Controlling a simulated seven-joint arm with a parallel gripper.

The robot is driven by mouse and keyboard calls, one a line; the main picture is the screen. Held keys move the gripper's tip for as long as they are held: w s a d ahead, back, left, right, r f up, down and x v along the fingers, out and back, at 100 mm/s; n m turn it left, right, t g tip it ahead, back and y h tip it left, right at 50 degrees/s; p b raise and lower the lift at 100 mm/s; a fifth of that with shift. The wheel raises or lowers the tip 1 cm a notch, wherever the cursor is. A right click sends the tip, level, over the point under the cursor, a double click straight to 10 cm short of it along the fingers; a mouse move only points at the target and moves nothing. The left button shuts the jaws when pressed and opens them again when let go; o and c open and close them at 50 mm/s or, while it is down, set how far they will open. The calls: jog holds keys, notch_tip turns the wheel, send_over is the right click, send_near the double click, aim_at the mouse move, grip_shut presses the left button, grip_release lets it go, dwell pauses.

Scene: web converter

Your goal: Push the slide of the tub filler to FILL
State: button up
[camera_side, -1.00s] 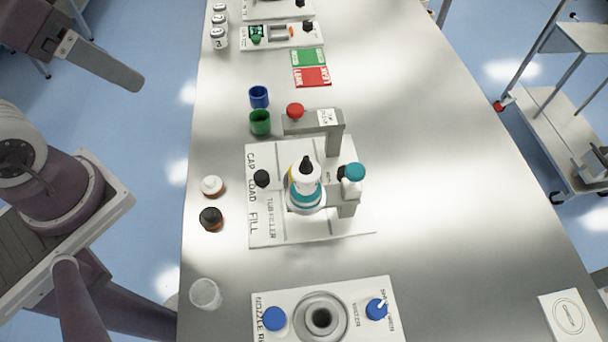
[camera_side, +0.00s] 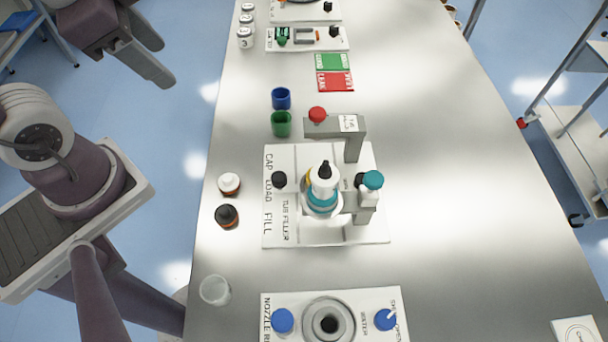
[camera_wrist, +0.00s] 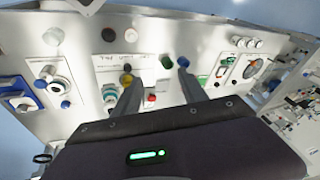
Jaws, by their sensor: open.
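The tub filler (camera_side: 379,233) is a white base plate lettered CAP, LOAD and FILL, with grey posts. A black knob (camera_side: 279,179) stands at its left, beside the LOAD lettering. A white and teal tub (camera_side: 323,192) with a dark tip stands right of the knob, level with LOAD. A grey arm with a red knob (camera_side: 317,114) is behind it. In the wrist view my gripper (camera_wrist: 157,77) is open and empty, its fingers above the bench and apart from the station. The slide under the tub is mostly hidden.
A blue cup (camera_side: 281,98) and a green cup (camera_side: 281,123) stand behind the plate. White-capped (camera_side: 229,183) and black-capped (camera_side: 227,215) bottles and a clear cup (camera_side: 215,290) stand left. A nozzle station (camera_side: 391,300) is in front. The bench right of the plate is clear.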

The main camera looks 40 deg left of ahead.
jog(key=w+f+m+g+y, duration=0.15)
jog(key=w+f+m, duration=0.45)
jog(key=m, duration=0.8)
jog(key=m+g+h, duration=0.3)
jog(key=m, duration=1.9)
send_over(279, 177)
jog(key=shift+y, duration=0.25)
jog(key=f, duration=1.3)
jog(key=shift+w+a+f, duration=0.1)
jog(key=shift+a+f, duration=0.1)
jog(key=shift+f, duration=0.2)
jog(key=shift+m, duration=0.4)
notch_tip(279, 177, down, 7)
jog(key=shift+d+f, duration=0.1)
jog(key=shift+f, duration=0.05)
jog(key=shift+c, duration=0.2)
grip_shut()
jog(key=shift+d, duration=0.1)
